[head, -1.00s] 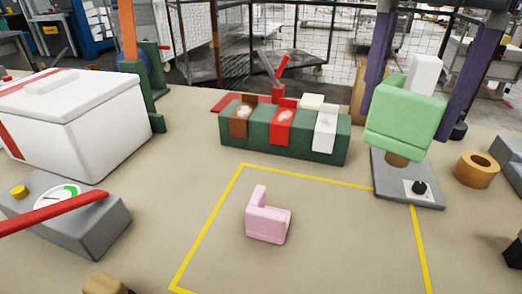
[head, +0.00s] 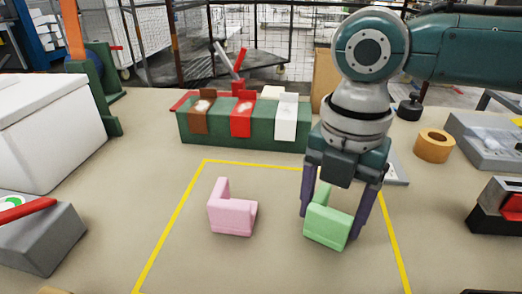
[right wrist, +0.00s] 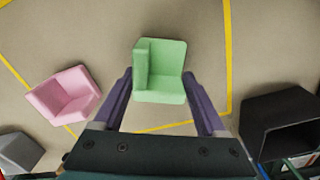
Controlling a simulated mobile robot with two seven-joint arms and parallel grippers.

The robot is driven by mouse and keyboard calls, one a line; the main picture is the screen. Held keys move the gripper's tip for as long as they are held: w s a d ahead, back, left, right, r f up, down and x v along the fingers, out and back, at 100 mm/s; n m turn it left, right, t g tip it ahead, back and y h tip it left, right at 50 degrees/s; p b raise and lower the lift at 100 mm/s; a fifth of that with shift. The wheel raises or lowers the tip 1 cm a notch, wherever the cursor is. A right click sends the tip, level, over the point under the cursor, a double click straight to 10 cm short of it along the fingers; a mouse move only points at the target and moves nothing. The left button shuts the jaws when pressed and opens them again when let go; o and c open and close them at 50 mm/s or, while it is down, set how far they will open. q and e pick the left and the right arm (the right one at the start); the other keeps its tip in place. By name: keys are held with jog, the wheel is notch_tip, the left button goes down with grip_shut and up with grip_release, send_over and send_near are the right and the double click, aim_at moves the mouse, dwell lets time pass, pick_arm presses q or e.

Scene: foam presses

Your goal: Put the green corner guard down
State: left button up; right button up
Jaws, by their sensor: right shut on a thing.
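The green corner guard (head: 327,224) is an L-shaped block at the right side of the yellow taped outline (head: 188,193). My right gripper (head: 336,218) comes down from above, with its purple fingers on either side of the guard, shut on it. In the right wrist view the guard (right wrist: 162,72) sits between the fingertips, inside the yellow lines. It is at or just above the table; I cannot tell whether it touches. A pink corner guard (head: 233,212) stands to its left inside the outline, apart from it. My left gripper is not in view.
A green stand (head: 250,136) with brown, red and white pieces is behind the outline. A tape roll (head: 434,145) and a black-and-red box (head: 494,210) are at right. A white box (head: 45,130) and a grey scale (head: 42,238) are at left.

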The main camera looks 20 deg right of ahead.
jog(key=shift+f, duration=0.15)
jog(key=o, duration=1.2)
jog(key=shift+o, duration=0.2)
notch_tip(320, 180, up, 12)
jog(key=p, duration=0.1)
jog(key=shift+r+p, duration=0.2)
jog(key=shift+p, duration=0.1)
